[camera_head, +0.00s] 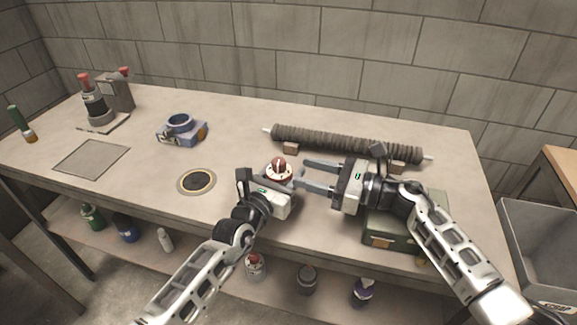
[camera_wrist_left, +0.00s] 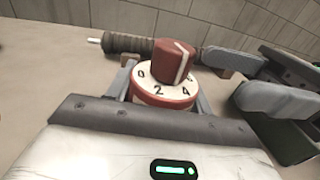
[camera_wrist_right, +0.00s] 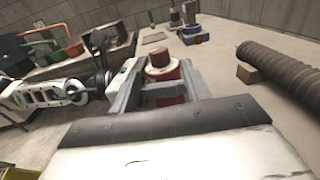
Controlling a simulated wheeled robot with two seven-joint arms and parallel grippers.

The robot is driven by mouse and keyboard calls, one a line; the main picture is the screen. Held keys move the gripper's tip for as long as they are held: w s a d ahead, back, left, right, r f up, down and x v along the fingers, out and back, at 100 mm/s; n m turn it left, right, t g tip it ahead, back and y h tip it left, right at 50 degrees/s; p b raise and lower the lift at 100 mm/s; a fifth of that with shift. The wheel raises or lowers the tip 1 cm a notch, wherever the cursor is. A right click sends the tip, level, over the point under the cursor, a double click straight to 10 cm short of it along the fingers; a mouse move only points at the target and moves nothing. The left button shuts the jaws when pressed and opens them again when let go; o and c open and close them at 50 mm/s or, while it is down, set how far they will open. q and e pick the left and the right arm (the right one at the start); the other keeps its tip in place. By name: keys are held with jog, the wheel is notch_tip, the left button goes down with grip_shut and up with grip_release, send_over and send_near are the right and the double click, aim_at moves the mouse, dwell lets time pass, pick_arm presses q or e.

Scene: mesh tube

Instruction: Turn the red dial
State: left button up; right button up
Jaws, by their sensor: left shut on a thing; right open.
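The dial (camera_head: 279,170) has a red knob, a white face with black numbers and a red base. In the left wrist view the knob (camera_wrist_left: 174,62) stands upright, its white line on the side towards the 4. My left gripper (camera_head: 281,183) is shut on the dial's base, one finger on each side. My right gripper (camera_head: 304,174) is open and empty, its fingers pointing left at the dial. In the right wrist view the dial (camera_wrist_right: 163,73) shows between and beyond the fingers. Whether they touch it I cannot tell.
A dark ribbed mesh tube (camera_head: 345,144) lies on blocks behind the right gripper. A green case (camera_head: 405,232) sits under the right arm. A round black pad (camera_head: 197,181) and a blue fixture (camera_head: 181,130) are to the left. Bottles stand on the lower shelf (camera_head: 210,247).

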jog(key=v, duration=0.5)
jog(key=shift+w, duration=0.1)
jog(key=shift+a, duration=0.1)
notch_tip(320, 180, up, 10)
jog(key=n+g+h, duration=0.4)
jog(key=n+g, duration=0.3)
jog(key=n, duration=0.7)
send_over(279, 161)
jog(key=s+a, duration=0.4)
notch_tip(279, 161, up, 4)
jog(key=a+n+t+h, duration=0.2)
jog(key=n+h, duration=0.3)
jog(key=h, duration=0.2)
jog(key=d+n+t+h, duration=0.2)
jog(key=d+h, duration=0.3)
jog(key=h, duration=0.1)
jog(key=x, duration=0.8)
jog(key=s+x, duration=0.1)
jog(key=x, duration=0.3)
jog(key=shift+w+d+f, duration=0.1)
jog(key=shift+f, duration=0.15)
